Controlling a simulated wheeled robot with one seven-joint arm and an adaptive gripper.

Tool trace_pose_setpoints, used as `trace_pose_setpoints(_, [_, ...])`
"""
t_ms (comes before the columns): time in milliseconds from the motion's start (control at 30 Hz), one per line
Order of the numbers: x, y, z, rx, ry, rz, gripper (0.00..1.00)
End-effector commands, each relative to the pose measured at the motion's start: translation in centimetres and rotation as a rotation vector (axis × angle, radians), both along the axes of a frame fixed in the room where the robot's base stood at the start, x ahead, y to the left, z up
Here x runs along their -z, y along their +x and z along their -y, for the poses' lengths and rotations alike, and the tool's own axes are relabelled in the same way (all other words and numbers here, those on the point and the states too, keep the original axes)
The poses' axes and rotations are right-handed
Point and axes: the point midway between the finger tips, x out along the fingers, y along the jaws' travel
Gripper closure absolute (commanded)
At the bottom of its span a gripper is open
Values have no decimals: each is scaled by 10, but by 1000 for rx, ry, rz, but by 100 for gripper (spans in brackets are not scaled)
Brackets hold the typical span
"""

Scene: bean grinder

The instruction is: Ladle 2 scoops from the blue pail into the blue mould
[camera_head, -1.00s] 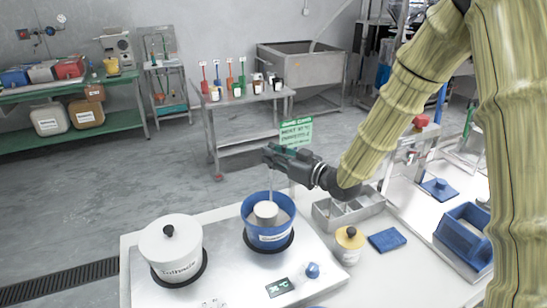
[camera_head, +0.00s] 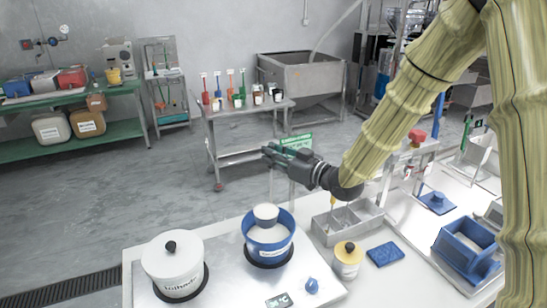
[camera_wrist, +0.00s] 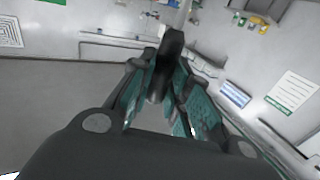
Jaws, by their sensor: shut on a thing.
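The blue pail (camera_head: 285,244) stands on the steel plate, with white contents inside. My gripper (camera_head: 272,152), with teal finger pads, is shut on the handle of a ladle (camera_head: 265,213) above the pail. The ladle's pale cup is level with the pail's rim, toward its far side; I cannot tell how full it is. In the wrist view a dark handle end (camera_wrist: 172,48) is between my gripper's fingers (camera_wrist: 165,85). The blue mould (camera_head: 452,257), an open square box, stands on the bench at right with pale material inside.
A white lidded pot (camera_head: 173,262) stands left of the pail. A blue lid-like piece (camera_head: 437,202) lies behind the mould.

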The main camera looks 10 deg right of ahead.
Motion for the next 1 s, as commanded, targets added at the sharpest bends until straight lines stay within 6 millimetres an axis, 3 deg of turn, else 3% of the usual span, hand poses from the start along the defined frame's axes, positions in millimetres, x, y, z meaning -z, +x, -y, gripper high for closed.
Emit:
trace_pose_setpoints(500, [-34, 0, 0, 0, 0, 2, 100])
trace_pose_setpoints(1000, [-37, 0, 0, 0, 1, 2, 100])
